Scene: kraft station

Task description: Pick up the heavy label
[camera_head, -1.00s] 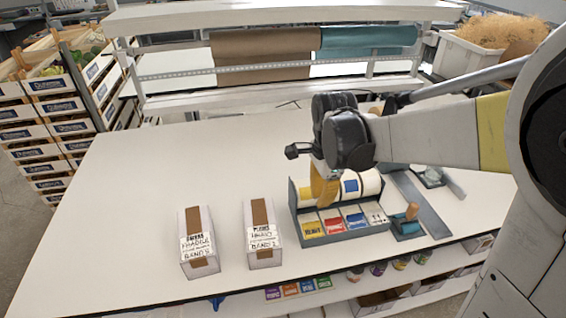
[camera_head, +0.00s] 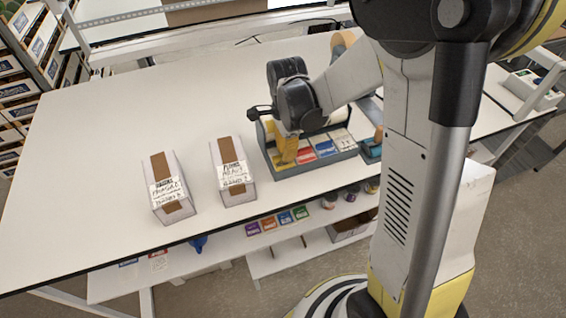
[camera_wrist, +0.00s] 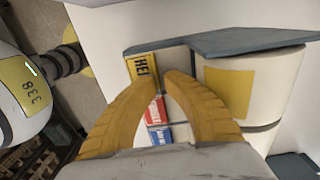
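The heavy label is the yellow one with black letters "HE…" (camera_wrist: 143,67) in the wrist view. It lies in the end slot of the grey label holder (camera_head: 318,163), beside red and blue labels. In the head view my gripper (camera_head: 287,155) points down over the left end of the holder and largely hides the yellow label there.
Red (camera_head: 305,156), blue (camera_head: 325,148) and white (camera_head: 342,139) labels fill the neighbouring slots. Two marked boxes (camera_head: 168,188) (camera_head: 233,171) stand to the left. The table's left part (camera_head: 90,150) is clear.

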